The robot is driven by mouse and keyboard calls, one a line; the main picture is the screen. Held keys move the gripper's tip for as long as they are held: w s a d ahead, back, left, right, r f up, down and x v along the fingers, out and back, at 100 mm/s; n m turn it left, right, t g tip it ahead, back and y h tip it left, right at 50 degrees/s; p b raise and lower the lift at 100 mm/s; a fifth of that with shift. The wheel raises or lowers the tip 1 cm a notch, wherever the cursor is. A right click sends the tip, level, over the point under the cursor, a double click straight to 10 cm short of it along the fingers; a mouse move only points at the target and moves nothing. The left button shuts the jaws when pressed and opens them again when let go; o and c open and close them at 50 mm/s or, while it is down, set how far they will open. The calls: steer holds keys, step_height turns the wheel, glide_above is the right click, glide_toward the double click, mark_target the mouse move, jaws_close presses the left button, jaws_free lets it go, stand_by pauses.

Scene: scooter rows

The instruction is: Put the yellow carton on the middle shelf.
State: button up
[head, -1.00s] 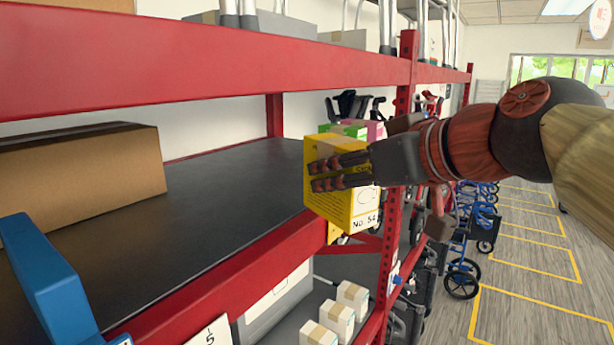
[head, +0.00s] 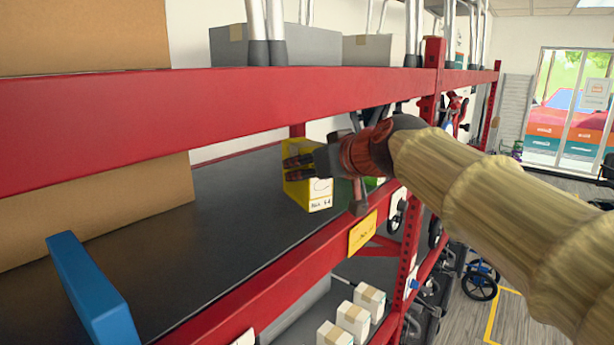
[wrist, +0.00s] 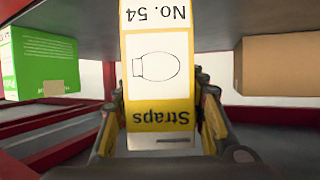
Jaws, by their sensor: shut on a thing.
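The yellow carton (head: 309,188) is in my gripper (head: 298,169), over the right part of the dark middle shelf (head: 225,205), between its red front beam and the red beam above. In the wrist view the carton (wrist: 158,70) shows a white label with "No. 54" and "Straps" upside down. The gripper's fingers (wrist: 160,125) are shut on it from both sides. I cannot tell whether the carton's bottom touches the shelf.
A large brown box (head: 110,210) stands on the shelf's left part, with a blue object (head: 95,288) at its front edge. A green box (wrist: 42,62) shows to the left in the wrist view. The shelf between the brown box and the carton is clear. The upper red beam (head: 200,115) runs above.

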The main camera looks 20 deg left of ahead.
steer(key=shift+f, duration=1.4)
steer(key=shift+f, duration=0.15)
steer(key=o, duration=1.2)
steer(key=shift+o, duration=0.5)
steer(key=shift+s+d+r, duration=0.15)
steer(key=shift+d+r, duration=0.1)
steer(key=shift+r, duration=0.05)
steer(key=b+v, duration=0.2)
steer(key=v, duration=0.9)
steer(key=shift+s+b, duration=0.2)
steer(key=shift+b, duration=0.15)
steer(key=shift+d, duration=0.2)
